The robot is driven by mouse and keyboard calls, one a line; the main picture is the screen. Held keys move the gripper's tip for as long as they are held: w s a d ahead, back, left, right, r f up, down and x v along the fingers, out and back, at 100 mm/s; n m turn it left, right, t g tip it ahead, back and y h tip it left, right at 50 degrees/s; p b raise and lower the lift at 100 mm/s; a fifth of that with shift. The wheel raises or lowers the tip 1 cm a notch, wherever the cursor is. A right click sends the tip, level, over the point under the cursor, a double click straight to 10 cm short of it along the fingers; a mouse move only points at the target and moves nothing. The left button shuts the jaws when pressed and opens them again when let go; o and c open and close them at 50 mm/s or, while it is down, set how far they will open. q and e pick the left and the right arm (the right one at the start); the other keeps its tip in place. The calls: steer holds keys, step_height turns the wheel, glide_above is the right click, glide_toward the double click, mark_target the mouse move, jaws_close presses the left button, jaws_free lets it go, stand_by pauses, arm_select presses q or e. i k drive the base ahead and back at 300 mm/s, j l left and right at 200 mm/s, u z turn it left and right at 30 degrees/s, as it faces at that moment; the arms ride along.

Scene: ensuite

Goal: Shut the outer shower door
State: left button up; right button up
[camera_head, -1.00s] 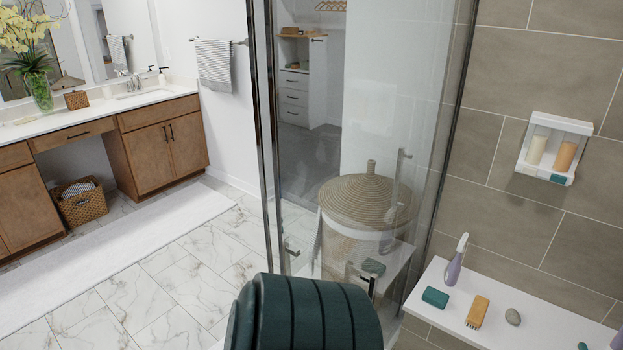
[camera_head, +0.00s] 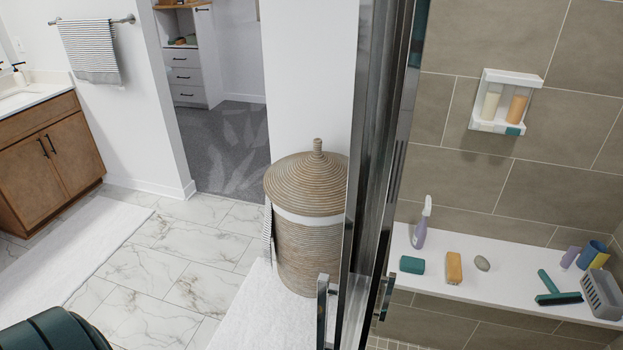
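The glass shower door shows in the head view as tall, dark metal-framed panels seen nearly edge-on, with a metal upright (camera_head: 369,140) at the middle right. A chrome handle (camera_head: 322,308) stands on the left side of the frames, and a second handle (camera_head: 387,297) on the right side. I cannot tell from this angle which panel is the outer door or how far it stands open. Part of my own dark green arm shows at the lower left, apart from the door. Neither gripper is in view.
A woven basket (camera_head: 308,235) with a lid stands just left of the door frames, beside a white mat (camera_head: 250,318). Marble floor (camera_head: 190,240) lies open to the left. Inside the shower, a white ledge (camera_head: 470,290) holds a spray bottle (camera_head: 421,222) and several small items.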

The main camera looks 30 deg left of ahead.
mark_target(380, 23)
steer(key=j, duration=0.6)
steer(key=k+j, duration=0.15)
steer(key=j, duration=0.5)
